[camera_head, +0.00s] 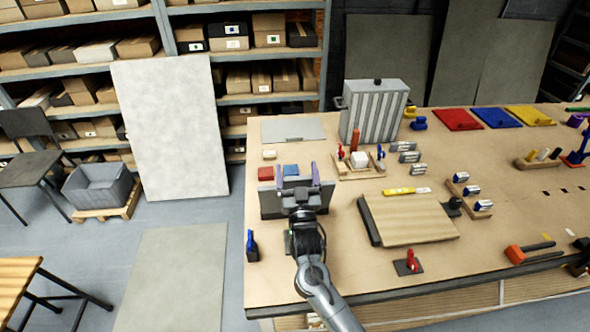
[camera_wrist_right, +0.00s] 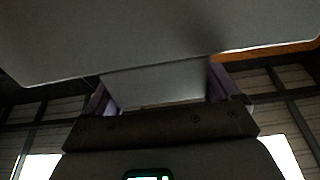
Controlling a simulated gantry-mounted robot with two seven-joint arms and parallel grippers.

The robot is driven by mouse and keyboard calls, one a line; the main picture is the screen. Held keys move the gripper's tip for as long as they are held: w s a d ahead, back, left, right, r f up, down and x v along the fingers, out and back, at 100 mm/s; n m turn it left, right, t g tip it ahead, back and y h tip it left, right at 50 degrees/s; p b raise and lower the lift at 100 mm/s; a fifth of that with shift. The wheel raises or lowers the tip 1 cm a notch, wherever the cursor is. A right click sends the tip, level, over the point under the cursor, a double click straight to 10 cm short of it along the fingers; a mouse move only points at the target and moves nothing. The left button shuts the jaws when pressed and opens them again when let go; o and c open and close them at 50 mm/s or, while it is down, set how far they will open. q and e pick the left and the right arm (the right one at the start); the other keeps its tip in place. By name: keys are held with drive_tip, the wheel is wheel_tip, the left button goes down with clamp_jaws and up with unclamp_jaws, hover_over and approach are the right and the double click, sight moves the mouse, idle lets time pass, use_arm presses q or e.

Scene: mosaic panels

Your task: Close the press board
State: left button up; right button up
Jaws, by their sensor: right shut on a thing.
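The press board appears as a dark grey panel (camera_head: 270,203) at the left end of the workbench, partly hidden by my right gripper. Its exact tilt is hard to tell. In the wrist view a broad grey panel (camera_wrist_right: 120,38) fills the top. My right gripper (camera_head: 297,173) has purple fingers and is at this panel. In the wrist view the fingers (camera_wrist_right: 160,84) stand on either side of a grey piece under the panel, and they are shut on it. My left gripper is in neither view.
A red block (camera_head: 265,173) and a blue block (camera_head: 290,170) lie just behind the panel. A wooden board on a dark base (camera_head: 410,219) lies to the right, and a ribbed grey box (camera_head: 376,112) stands behind.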

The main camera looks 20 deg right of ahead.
drive_tip(key=s+b, duration=0.1)
drive_tip(key=s+f+t+b, duration=0.1)
drive_tip(key=s+t+b, duration=0.1)
drive_tip(key=s, duration=0.1)
drive_tip(key=shift+a+f+b, duration=0.3)
drive_tip(key=shift+f+b, duration=0.05)
drive_tip(key=shift+s+t+b, duration=0.55)
drive_tip(key=shift+s+t, duration=0.05)
drive_tip(key=shift+s, duration=0.05)
drive_tip(key=shift+h, duration=0.3)
drive_tip(key=shift+a, duration=0.1)
drive_tip(key=o, duration=1.2)
approach(298, 181)
drive_tip(key=v, duration=0.4)
drive_tip(key=shift+s+r+b, duration=0.25)
drive_tip(key=shift+r+b, duration=0.1)
drive_tip(key=shift+b, duration=0.05)
